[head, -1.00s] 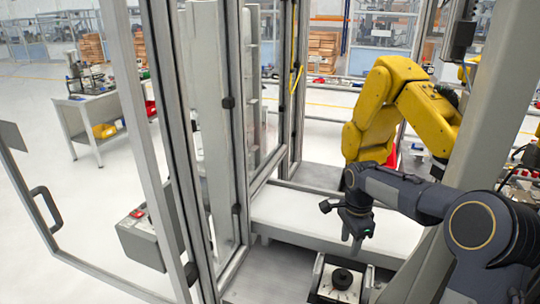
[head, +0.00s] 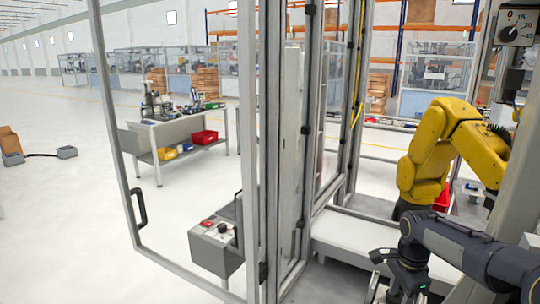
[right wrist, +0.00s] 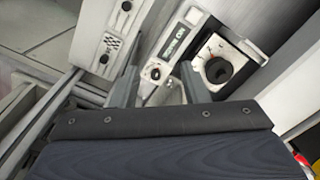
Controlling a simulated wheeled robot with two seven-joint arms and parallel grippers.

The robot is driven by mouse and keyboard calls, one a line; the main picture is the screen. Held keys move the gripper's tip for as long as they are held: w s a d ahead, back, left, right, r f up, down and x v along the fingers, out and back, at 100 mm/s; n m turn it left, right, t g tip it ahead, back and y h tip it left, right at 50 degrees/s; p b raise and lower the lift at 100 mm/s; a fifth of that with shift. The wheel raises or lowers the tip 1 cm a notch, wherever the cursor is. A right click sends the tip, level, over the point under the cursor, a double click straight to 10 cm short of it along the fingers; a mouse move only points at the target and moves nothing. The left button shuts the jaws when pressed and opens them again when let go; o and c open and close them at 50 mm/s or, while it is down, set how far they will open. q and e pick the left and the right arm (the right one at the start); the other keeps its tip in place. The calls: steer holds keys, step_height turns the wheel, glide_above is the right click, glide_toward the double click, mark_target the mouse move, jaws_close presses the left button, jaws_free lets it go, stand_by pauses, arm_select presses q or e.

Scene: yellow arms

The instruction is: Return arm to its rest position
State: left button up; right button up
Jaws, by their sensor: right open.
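My right arm, dark blue-grey, comes in from the right in the head view. Its gripper (head: 400,292) is at the bottom edge, in front of the white platform (head: 350,240), with its fingertips cut off. In the right wrist view the two grey fingers of the right gripper (right wrist: 158,82) are apart, with nothing held between them. Beyond them is a fixture with a round black knob (right wrist: 217,70), apart from the fingers. A panel with a small dial (right wrist: 155,72) lies beyond the gap. My left arm and gripper are not in view.
A yellow robot arm (head: 430,160) stands behind my right arm. A framed glass door (head: 140,205) stands open at the left. A grey control box (head: 215,245) with a red button is beside the door posts. A workbench (head: 185,130) stands farther back. The left floor is mostly clear.

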steer(key=s+a+r+n+t+y+b, duration=0.1)
steer(key=s+a+r+n, duration=0.1)
steer(key=s+n, duration=0.35)
steer(key=s+a+r+n+t+y+b, duration=0.1)
steer(key=s+a+r+n+t, duration=0.15)
steer(key=s, duration=0.65)
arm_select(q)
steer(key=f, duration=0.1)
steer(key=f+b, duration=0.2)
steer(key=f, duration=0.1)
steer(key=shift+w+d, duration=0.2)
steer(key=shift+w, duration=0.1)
arm_select(e)
steer(key=s+a+f+n+t+y, duration=0.1)
steer(key=s+a+f+n, duration=0.1)
steer(key=s, duration=0.4)
steer(key=s+a+f+n+t, duration=0.1)
steer(key=s+a+f+n, duration=0.1)
steer(key=s+a+n, duration=0.2)
steer(key=s+n, duration=0.1)
steer(key=s, duration=0.2)
steer(key=shift+s+a+f+y, duration=0.15)
steer(key=shift+f+y, duration=0.1)
steer(key=shift+y, duration=0.15)
